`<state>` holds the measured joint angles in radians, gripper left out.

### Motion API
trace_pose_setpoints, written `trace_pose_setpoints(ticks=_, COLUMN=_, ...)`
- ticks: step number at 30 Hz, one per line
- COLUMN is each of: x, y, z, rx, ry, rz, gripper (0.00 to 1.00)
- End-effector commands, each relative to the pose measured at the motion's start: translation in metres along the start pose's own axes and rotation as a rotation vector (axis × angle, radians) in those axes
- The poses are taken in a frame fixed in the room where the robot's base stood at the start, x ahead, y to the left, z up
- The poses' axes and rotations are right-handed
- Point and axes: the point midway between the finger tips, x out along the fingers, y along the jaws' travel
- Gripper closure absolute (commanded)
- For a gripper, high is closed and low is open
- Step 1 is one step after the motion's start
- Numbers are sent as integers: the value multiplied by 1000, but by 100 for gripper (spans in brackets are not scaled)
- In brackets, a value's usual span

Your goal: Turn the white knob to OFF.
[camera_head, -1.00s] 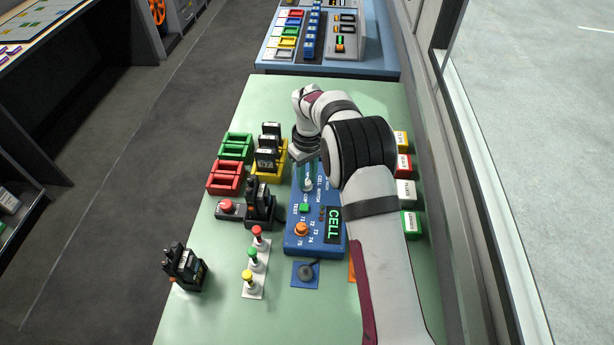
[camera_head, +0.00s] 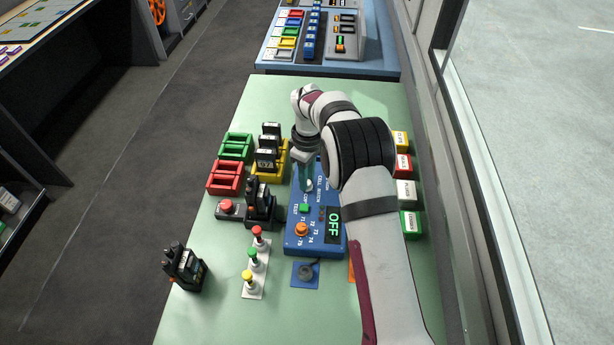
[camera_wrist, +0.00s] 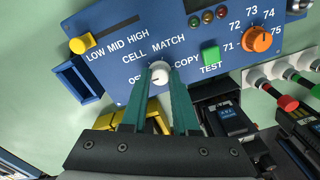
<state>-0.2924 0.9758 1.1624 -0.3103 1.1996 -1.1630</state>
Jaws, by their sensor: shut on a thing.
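The white knob (camera_wrist: 160,72) sits on the blue panel (camera_wrist: 195,15), among the labels CELL, MATCH and COPY and a partly hidden label starting with O. It also shows in the head view (camera_head: 308,186). My gripper (camera_wrist: 165,76) is shut on the knob, one green finger on each side. In the head view my gripper (camera_head: 306,172) reaches down onto the panel from above. The panel's display (camera_head: 334,223) reads OFF in green. The exact direction of the knob's mark is hard to make out.
Close to the knob are a green TEST button (camera_wrist: 210,54), an orange knob (camera_wrist: 257,39) and a yellow slider (camera_wrist: 82,44). Black modules (camera_head: 260,203) and red and green racks (camera_head: 226,178) stand left of the panel.

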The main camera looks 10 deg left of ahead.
Motion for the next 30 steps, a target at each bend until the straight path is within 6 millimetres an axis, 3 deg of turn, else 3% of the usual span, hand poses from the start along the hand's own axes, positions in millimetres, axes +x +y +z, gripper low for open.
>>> trace_pose_setpoints(ticks=6, x=0, y=0, z=0, rx=0, ry=1, rz=1, gripper=100)
trace_pose_setpoints(ticks=7, x=0, y=0, z=0, rx=0, ry=1, rz=1, gripper=68)
trace_pose_setpoints(ticks=12, x=0, y=0, z=0, rx=0, ry=1, rz=1, gripper=42)
trace_pose_setpoints(ticks=20, x=-1, y=0, z=0, rx=1, ry=1, rz=0, gripper=42)
trace_pose_setpoints(ticks=23, x=-10, y=1, z=0, rx=0, ry=2, rz=2, gripper=42)
trace_pose_setpoints(ticks=26, x=-31, y=0, z=-1, rx=2, ry=4, rz=3, gripper=42)
trace_pose_setpoints(ticks=30, x=-76, y=1, z=-1, rx=1, ry=5, rz=5, gripper=42)
